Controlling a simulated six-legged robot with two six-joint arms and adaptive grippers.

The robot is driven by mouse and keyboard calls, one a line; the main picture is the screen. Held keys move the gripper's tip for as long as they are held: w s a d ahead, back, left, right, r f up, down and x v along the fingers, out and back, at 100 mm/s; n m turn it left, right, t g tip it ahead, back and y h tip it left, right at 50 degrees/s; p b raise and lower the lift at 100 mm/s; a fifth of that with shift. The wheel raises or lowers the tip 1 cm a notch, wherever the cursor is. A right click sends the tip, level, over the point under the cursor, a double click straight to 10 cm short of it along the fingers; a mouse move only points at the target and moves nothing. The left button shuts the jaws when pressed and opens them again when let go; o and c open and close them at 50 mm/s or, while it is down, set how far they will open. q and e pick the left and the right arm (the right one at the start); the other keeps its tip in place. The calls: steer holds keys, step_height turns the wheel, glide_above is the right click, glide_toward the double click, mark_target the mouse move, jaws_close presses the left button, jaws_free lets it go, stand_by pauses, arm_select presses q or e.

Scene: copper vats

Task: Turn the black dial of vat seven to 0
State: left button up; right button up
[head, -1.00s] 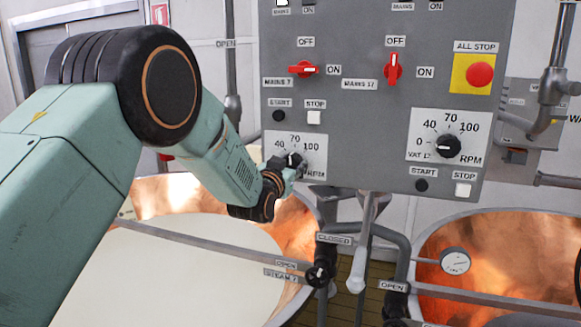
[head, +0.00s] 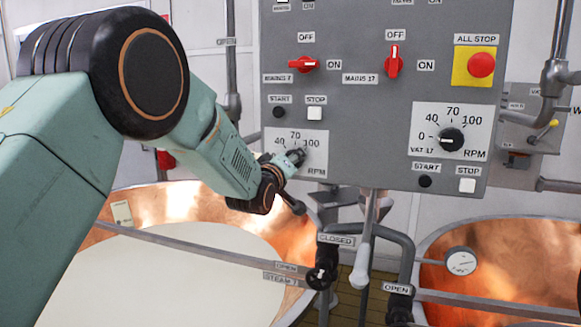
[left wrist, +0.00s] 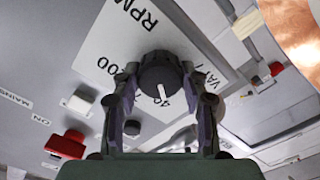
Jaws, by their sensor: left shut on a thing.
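The black dial of vat seven (left wrist: 158,74) is on a white scale plate (head: 318,170) on the grey panel. In the left wrist view it sits between the two fingers of my left gripper (left wrist: 160,82), which touch it from both sides. Its white pointer line points down in that view, close to the 40 mark. In the head view my left gripper (head: 292,160) covers the dial and the lower left of its plate, including the 0 mark. My right gripper is in neither view.
Above the dial are the start button (head: 278,112), the white stop button (head: 314,113) and the red mains 7 switch (head: 304,65). The vat 17 dial (head: 451,139) and the red all-stop button (head: 481,65) are to the right. Copper vats (head: 205,195) and pipes lie below.

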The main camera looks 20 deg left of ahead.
arm_select(q)
steer(key=n+b, duration=0.1)
steer(key=n, duration=0.3)
steer(key=shift+f, duration=0.15)
steer(key=shift+n, duration=1.5)
steer(key=o, duration=1.1)
steer(key=shift+w+d, duration=0.1)
steer(key=shift+o, duration=0.2)
steer(key=s, duration=1.2)
steer(key=shift+a, duration=0.25)
steer(key=shift+s, duration=0.1)
